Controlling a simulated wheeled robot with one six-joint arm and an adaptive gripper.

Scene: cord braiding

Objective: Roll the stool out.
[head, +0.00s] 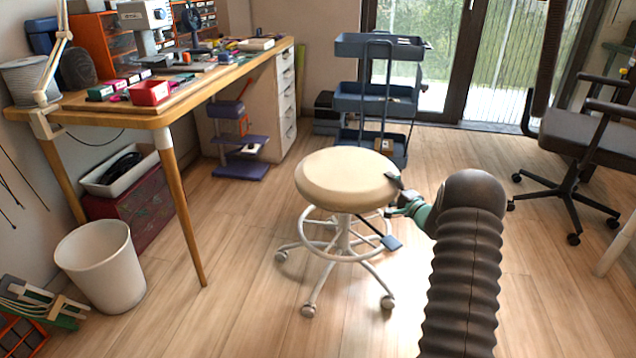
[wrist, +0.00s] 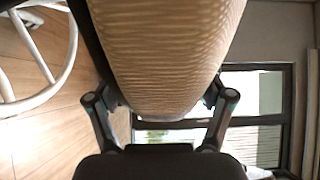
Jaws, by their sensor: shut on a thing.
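The stool (head: 345,178) has a round cream seat on a white base with a foot ring and casters. It stands upright on the open floor in the middle of the head view. My gripper (head: 393,190) is at the right edge of the seat and is shut on it. In the wrist view the seat (wrist: 165,50) fills the upper middle, with the fingers of my gripper (wrist: 160,105) on both sides of its rim. Part of the white foot ring (wrist: 45,98) shows at the left there. The far fingertip contact is partly hidden by the seat.
A wooden desk (head: 200,82) with tools stands at the left, a white bin (head: 100,265) by its front leg. A blue-grey trolley (head: 375,100) stands behind the stool. An office chair (head: 590,140) is at the right. The floor (head: 220,315) in front of the stool is clear.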

